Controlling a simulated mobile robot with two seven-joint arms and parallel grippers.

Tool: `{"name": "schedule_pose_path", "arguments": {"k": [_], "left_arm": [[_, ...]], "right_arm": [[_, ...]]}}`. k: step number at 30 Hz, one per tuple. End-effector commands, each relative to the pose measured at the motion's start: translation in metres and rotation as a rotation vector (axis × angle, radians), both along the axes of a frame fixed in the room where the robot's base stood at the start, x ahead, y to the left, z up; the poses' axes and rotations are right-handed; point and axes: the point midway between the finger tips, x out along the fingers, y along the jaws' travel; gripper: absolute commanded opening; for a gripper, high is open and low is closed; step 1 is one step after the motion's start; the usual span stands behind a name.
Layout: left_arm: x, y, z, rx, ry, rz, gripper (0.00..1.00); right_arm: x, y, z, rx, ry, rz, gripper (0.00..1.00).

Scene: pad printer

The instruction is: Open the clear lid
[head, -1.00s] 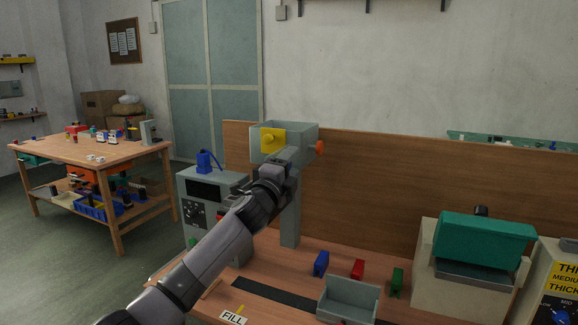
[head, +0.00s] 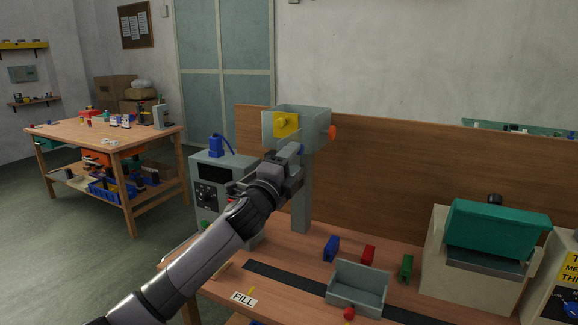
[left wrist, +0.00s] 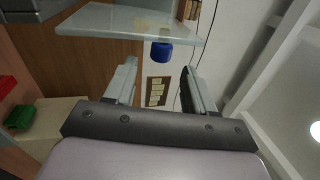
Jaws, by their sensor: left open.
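A grey box-shaped hopper (head: 311,128) stands on a post, with a yellow plate and knob (head: 285,124) on its front and an orange knob (head: 332,132) at its right. My left gripper (head: 291,161) is just below the hopper, beside a small blue knob (head: 301,149). In the left wrist view, a pale see-through panel (left wrist: 120,20), apparently the clear lid, spans the top. The blue knob (left wrist: 162,51) sits at its edge. The open left fingers (left wrist: 158,77) lie either side of the knob's line, with a gap before it. My right gripper is out of view.
A grey control box (head: 208,185) stands left of the post. On the bench are blue (head: 331,248), red (head: 368,255) and green (head: 407,267) blocks and a grey tray (head: 357,284). A teal-topped machine (head: 495,228) stands at right; a wooden board (head: 420,180) is behind.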

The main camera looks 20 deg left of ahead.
Motion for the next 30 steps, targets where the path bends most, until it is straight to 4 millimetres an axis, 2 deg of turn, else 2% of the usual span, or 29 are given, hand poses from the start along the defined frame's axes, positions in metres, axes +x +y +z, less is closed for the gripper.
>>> {"name": "schedule_pose_path", "arguments": {"k": [6,23,26,29,30], "left_arm": [[-0.011,0.001,-0.003,-0.001,0.001,0.0,0.55],[-0.012,0.0,-0.007,-0.008,0.007,-0.004,0.55],[-0.018,-0.004,-0.029,-0.05,0.044,-0.019,0.55],[-0.031,-0.013,-0.07,-0.143,0.117,-0.049,0.55],[-0.038,-0.017,-0.09,-0.193,0.154,-0.062,0.55]], "right_arm": [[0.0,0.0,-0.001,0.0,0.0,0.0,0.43],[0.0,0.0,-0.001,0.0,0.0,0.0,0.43],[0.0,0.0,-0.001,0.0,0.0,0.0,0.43],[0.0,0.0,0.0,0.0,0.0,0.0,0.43],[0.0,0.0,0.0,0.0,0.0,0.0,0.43]]}}
